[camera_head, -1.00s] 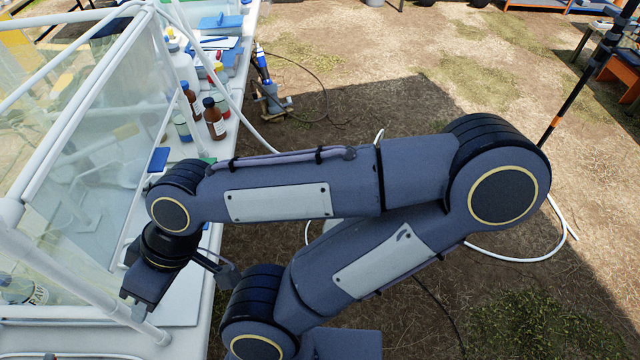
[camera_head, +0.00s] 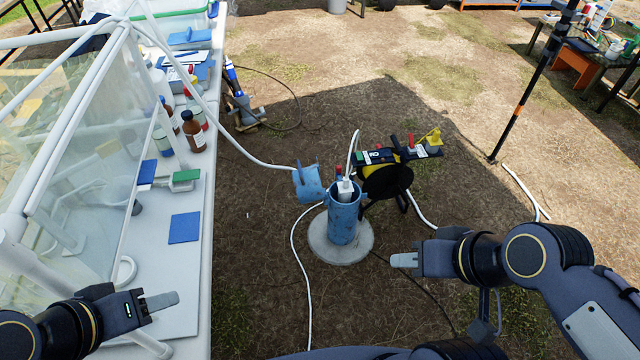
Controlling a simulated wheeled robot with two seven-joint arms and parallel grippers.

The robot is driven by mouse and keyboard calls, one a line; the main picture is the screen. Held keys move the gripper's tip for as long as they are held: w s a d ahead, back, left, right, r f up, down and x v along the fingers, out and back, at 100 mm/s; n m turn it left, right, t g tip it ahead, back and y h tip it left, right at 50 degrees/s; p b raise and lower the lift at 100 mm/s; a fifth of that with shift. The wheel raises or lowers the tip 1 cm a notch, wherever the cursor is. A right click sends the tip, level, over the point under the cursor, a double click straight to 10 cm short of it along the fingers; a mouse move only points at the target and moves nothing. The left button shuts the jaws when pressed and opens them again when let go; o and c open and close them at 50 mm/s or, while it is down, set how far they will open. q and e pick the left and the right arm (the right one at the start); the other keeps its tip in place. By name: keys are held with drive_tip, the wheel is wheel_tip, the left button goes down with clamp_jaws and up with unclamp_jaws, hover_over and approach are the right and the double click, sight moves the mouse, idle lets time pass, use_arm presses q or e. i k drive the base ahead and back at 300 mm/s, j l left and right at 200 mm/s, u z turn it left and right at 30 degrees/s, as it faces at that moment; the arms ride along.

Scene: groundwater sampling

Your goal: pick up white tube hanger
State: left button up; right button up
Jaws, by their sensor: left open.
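A small white piece (camera_head: 345,188), which looks like the tube hanger, sits in the open top of the blue well pipe (camera_head: 343,222). Its lower part is hidden inside the pipe. My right gripper (camera_head: 404,260) is to the right of the pipe and nearer to me, apart from it. It shows nearly edge-on, with one pale finger visible, so I cannot tell its opening. My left gripper (camera_head: 162,301) is open and empty at the lower left, by the table's near part. It is far from the white piece.
The blue pipe cap (camera_head: 309,184) is tilted open beside the pipe. A cable reel (camera_head: 388,180) stands behind right. White tubing (camera_head: 308,275) runs around the round concrete base (camera_head: 322,250). The white table (camera_head: 172,278) holds bottles and a clear-walled frame.

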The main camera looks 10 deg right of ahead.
sight(345, 186)
drive_tip(key=j+z, duration=0.1)
drive_tip(key=z, duration=0.55)
drive_tip(key=i+l, duration=0.95)
drive_tip(key=i, duration=0.15)
drive_tip(key=i+l+u, duration=0.1)
drive_tip(key=i+l, duration=0.9)
drive_tip(key=i, duration=0.15)
drive_tip(key=i+l+u, duration=0.1)
drive_tip(key=u, duration=0.35)
drive_tip(key=l+u, duration=0.1)
drive_tip(key=u, duration=0.4)
drive_tip(key=i+l+u, duration=0.1)
drive_tip(key=u, duration=0.35)
drive_tip(key=l+u, duration=0.25)
drive_tip(key=u, duration=0.2)
drive_tip(key=l+u, duration=0.15)
drive_tip(key=u, duration=1.4)
